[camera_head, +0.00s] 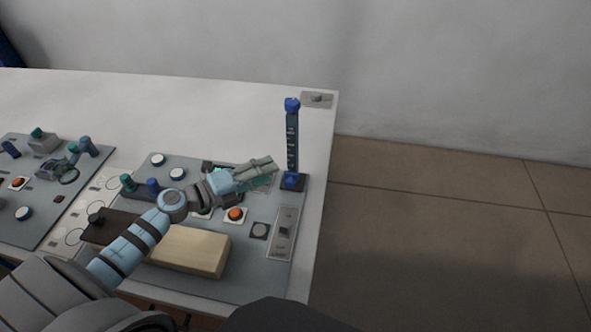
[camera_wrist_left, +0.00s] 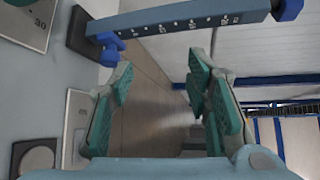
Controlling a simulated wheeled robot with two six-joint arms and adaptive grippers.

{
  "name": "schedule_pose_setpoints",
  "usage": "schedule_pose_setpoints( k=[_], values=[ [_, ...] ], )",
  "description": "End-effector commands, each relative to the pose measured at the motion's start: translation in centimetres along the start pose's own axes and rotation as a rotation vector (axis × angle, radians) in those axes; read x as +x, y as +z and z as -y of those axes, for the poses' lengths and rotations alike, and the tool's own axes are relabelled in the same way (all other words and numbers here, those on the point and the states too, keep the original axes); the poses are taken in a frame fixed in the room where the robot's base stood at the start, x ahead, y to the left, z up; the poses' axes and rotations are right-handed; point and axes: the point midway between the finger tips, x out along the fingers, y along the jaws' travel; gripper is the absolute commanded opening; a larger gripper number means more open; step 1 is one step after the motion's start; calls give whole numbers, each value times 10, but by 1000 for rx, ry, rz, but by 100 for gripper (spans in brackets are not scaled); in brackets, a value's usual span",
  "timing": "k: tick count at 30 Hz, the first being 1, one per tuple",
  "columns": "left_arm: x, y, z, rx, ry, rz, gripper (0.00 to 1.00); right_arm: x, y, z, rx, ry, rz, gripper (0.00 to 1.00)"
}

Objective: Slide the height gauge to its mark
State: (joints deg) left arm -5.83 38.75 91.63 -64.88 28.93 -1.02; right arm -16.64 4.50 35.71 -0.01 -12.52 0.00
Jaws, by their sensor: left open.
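The height gauge (camera_head: 291,140) is a dark upright post with marks along its face, standing near the table's right edge. A blue cap (camera_head: 292,104) tops it. A blue slider (camera_head: 292,180) sits low on the post, just above the dark base. In the left wrist view the post (camera_wrist_left: 190,20) crosses the top sideways, with the blue slider (camera_wrist_left: 107,47) near the base (camera_wrist_left: 85,38). My left gripper (camera_head: 272,170) is open and empty, just left of the lower post. In the wrist view its green-padded fingers (camera_wrist_left: 160,78) are apart, with nothing between them.
A grey panel (camera_head: 260,275) with an orange button (camera_head: 236,214), a switch plate (camera_head: 284,232) and a beige block (camera_head: 190,250) lies under my left arm. Another panel (camera_head: 30,215) is at left. A small grey plate (camera_head: 317,99) sits at the far corner. Floor lies beyond the right edge.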

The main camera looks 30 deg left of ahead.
Motion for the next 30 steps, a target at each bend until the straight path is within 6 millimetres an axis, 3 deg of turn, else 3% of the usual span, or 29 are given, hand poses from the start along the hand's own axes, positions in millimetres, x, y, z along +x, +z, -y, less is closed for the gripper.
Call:
schedule_pose_setpoints(
  k=[5,13,15,21,30],
  values=[
    [1,-3,-23,-3,3,5,44,11,10,1,-1,0,14,40],
    [15,-15,-86,-5,1,7,44,40,21,3,-1,0,27,40],
    [34,-13,-77,-2,-4,7,44,34,17,3,-1,0,22,40],
    [74,-13,-77,-2,-2,5,44,36,12,3,-1,0,11,40],
    [89,-14,-77,0,1,2,44,37,12,2,-1,2,12,40]
  ],
)
